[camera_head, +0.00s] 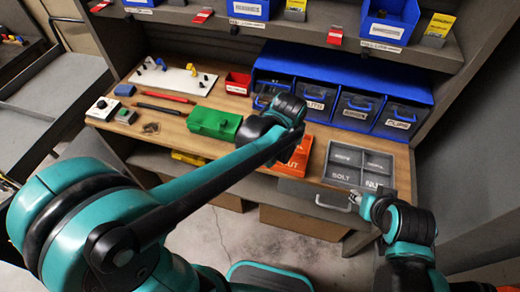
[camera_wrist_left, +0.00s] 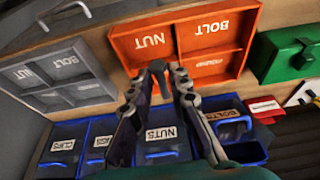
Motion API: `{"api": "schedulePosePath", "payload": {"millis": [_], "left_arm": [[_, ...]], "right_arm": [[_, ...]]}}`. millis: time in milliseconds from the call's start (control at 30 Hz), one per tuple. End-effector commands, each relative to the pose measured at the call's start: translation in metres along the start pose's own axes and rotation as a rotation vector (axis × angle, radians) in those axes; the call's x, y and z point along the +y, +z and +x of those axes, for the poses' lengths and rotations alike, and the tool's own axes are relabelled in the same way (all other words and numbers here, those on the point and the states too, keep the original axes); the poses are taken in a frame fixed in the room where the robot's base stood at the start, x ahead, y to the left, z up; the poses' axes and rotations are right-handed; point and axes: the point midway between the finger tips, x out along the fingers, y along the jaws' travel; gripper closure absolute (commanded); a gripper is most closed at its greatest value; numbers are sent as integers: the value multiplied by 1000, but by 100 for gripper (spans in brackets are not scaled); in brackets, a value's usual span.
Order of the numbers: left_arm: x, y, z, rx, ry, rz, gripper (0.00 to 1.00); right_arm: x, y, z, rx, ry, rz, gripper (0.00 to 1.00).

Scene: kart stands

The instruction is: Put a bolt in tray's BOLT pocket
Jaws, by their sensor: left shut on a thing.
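In the left wrist view my left gripper (camera_wrist_left: 160,82) is shut on a dark grey bolt (camera_wrist_left: 157,68). It hangs above the gap between the orange tray and the blue drawers. The orange tray (camera_wrist_left: 120,43) has pockets lettered NUT and BOLT; in the head view it (camera_head: 303,150) is partly hidden by my left arm. The grey tray (camera_head: 338,152) also has BOLT and NUT pockets and shows in the left wrist view (camera_wrist_left: 92,66). In the head view my left fingers are hidden behind the wrist.
Blue-fronted drawers (camera_head: 357,108) stand behind the trays under a shelf. A green box (camera_head: 213,122), a red bin (camera_head: 238,83), pens and a white board (camera_head: 172,79) lie to the left. A drawer handle (camera_head: 332,203) sticks out below the bench edge.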

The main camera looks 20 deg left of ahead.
Motion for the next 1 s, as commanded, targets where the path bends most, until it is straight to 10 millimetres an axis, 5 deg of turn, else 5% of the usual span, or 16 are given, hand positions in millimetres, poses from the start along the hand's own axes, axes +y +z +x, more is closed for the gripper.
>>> {"api": "schedulePosePath", "payload": {"millis": [400,633,833,1000], "left_arm": [[-90,12,55,0,-1,-5,100],[-99,15,66,0,0,0,100],[-98,25,95,0,0,0,100],[-98,25,97,0,0,-1,100]], "right_arm": [[0,18,26,0,0,0,60],[0,22,30,0,0,0,60],[0,31,43,0,0,0,60],[0,30,42,0,0,0,60]]}}
